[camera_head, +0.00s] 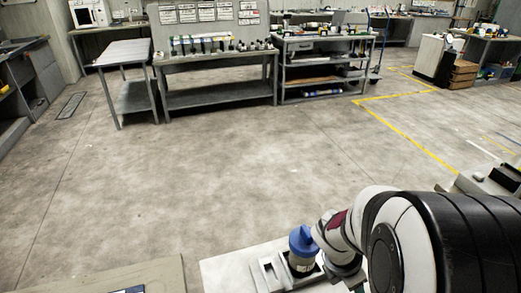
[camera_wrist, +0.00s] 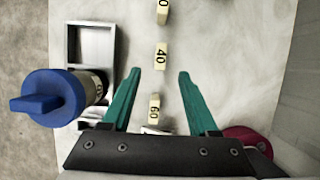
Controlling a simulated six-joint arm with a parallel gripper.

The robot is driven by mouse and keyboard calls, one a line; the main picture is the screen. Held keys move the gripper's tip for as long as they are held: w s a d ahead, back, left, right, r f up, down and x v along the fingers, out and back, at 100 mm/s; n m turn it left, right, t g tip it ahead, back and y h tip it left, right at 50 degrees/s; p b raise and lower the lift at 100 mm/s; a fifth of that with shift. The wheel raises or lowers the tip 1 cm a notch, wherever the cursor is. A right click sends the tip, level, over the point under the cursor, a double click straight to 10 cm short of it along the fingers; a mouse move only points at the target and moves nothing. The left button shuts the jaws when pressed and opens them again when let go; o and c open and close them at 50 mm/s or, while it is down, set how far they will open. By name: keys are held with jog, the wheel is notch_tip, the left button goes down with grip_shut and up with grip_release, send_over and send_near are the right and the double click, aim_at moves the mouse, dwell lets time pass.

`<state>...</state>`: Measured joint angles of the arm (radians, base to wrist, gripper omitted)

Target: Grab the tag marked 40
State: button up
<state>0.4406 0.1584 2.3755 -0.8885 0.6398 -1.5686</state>
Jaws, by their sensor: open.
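The tag marked 40 (camera_wrist: 161,56) is a small pale yellow block with black digits. It lies on the light worktop (camera_wrist: 220,50) in the upper middle of the wrist view. My gripper (camera_wrist: 160,74) has two green fingers, spread apart and empty. The tag is a little ahead of the fingertips, roughly in line with the gap between them. A tag marked 60 (camera_wrist: 154,108) is between the fingers, nearer the gripper's base, with no finger touching it. Another tag (camera_wrist: 163,10) is at the top edge, showing only a 0. The head view does not show the tags.
A blue-capped container (camera_wrist: 54,97) stands left of my gripper beside a grey metal frame (camera_wrist: 90,48); the blue cap also shows in the head view (camera_head: 301,239). A red round object (camera_wrist: 247,138) is at the lower right. The worktop right of the tags is clear.

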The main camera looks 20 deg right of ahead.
jog(key=x, duration=1)
jog(key=shift+s+f, duration=0.1)
jog(key=shift+f, duration=0.35)
grip_shut()
